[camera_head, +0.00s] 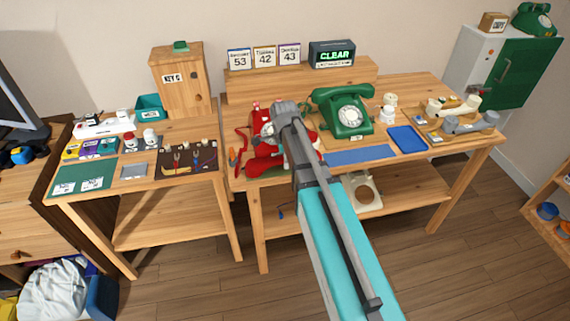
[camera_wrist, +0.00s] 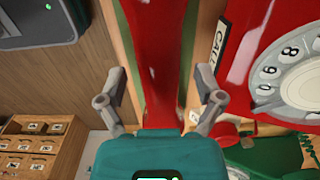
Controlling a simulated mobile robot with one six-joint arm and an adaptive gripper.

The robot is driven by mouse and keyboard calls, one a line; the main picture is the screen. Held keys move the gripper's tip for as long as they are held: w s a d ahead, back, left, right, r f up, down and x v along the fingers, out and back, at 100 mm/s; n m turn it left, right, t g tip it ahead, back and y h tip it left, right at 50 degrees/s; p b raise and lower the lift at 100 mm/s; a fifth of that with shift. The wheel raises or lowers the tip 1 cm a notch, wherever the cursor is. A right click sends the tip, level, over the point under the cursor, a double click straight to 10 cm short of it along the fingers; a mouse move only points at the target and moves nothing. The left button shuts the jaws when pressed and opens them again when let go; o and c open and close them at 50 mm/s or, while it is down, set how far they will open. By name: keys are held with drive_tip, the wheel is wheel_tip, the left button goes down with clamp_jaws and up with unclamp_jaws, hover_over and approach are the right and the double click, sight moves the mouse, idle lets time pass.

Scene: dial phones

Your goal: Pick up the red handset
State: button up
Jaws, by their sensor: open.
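The red handset (camera_wrist: 155,50) runs as a long glossy red bar up the middle of the wrist view. My gripper (camera_wrist: 160,88) is open, with one finger on each side of the bar. I see gaps between the bar and both fingers; whether the bar lies at fingertip depth I cannot tell. The red telephone (camera_wrist: 240,50) with its white dial is at the right of the wrist view. In the head view, red parts of the telephone (camera_head: 265,161) show on the middle table, left of my arm. My arm hides much of it there, and the gripper tips are not clear.
A green telephone (camera_head: 345,112) stands right of my arm on the same table (camera_head: 415,82). A blue mat (camera_head: 357,155) and a blue tray (camera_head: 407,139) lie nearby. A raised shelf with a CLEAR display (camera_head: 332,55) stands behind. A left table holds a wooden box (camera_head: 178,82).

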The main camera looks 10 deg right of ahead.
idle(0.4)
clamp_jaws()
